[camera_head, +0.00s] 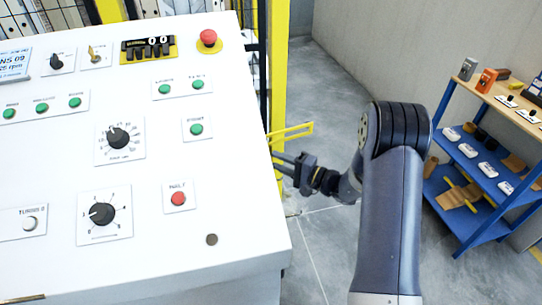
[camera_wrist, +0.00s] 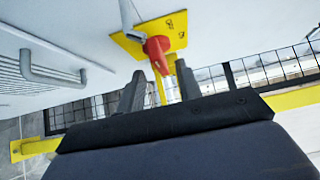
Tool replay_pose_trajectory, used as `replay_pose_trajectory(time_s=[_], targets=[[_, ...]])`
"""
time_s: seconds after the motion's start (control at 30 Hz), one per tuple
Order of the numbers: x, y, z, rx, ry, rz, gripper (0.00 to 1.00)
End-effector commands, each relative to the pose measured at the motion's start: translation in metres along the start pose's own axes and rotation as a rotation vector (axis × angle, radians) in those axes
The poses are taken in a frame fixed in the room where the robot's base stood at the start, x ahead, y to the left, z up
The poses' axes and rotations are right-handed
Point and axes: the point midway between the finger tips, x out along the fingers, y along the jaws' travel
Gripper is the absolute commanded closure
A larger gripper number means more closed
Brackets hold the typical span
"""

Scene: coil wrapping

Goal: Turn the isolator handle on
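The isolator handle (camera_wrist: 157,50) is red and sits on a yellow plate (camera_wrist: 176,24) on a pale cabinet face in the wrist view. Its lower end points down toward my gripper (camera_wrist: 160,86). My gripper is open, with one dark finger on each side of the picture's middle and a gap between them. The handle's end is just ahead of this gap; I cannot tell whether it reaches between the fingertips. In the head view my gripper (camera_head: 284,164) is beside the right side of the white control console, and the isolator handle is not visible there.
The white control console (camera_head: 240,215) carries several buttons and knobs. A yellow post (camera_head: 279,60) and mesh fence stand behind it. A blue shelf unit (camera_head: 470,190) is at the right. In the wrist view, a grey bar handle (camera_wrist: 50,72) is at the left.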

Motion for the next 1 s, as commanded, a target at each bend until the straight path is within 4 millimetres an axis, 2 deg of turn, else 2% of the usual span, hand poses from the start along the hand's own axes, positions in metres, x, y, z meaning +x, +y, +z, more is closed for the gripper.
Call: replay_pose_trajectory(time_s=[0.1,0.2,0.57,1.0], targets=[[0.018,-0.001,0.001,0.000,-0.002,0.001,0.66],[0.026,-0.001,0.000,0.000,-0.001,0.000,0.66],[0.031,0.001,0.000,0.001,0.001,0.001,0.66],[0.031,0.000,0.000,0.001,0.001,0.001,1.00]])
